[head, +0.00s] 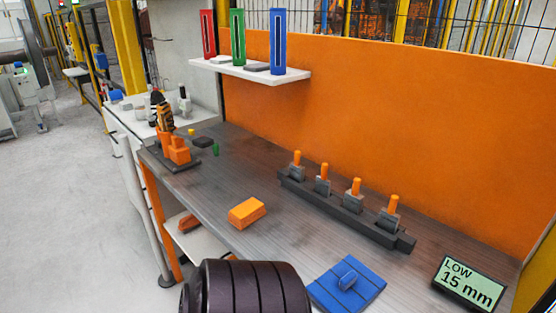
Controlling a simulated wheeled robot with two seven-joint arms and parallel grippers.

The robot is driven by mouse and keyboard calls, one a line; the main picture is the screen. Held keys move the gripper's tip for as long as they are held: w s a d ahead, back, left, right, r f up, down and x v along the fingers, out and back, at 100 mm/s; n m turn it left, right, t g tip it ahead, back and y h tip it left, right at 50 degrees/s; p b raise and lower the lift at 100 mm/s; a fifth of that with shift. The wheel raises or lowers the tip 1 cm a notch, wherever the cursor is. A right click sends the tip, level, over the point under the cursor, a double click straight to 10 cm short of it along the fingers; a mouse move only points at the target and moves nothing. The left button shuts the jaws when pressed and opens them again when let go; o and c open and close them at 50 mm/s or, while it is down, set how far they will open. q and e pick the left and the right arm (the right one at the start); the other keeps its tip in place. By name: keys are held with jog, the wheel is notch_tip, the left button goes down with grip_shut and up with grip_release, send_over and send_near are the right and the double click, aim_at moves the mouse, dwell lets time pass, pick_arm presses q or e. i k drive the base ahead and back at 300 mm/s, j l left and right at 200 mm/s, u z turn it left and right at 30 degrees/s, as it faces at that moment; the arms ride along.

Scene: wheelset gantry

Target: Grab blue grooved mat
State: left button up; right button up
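The blue grooved mat (364,290) lies flat on the grey workbench near its front edge, at the bottom of the head view. Thin grooves run across it. Neither of my grippers is in view. A dark ribbed rounded shape covers the bench's front edge just left of the mat, and I cannot tell what part it is.
An orange block (247,212) lies left of the mat. Behind it is a dark rail (345,215) with several orange-topped pegs. A display (468,287) reading "LOW 15 mm" stands to the right. A white shelf (250,75) holds red, green and blue holders.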

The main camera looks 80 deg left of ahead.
aim_at(349, 286)
jog(key=u, duration=1.8)
jog(key=z, duration=0.25)
jog(key=j+z, duration=0.8)
jog(key=z, duration=0.15)
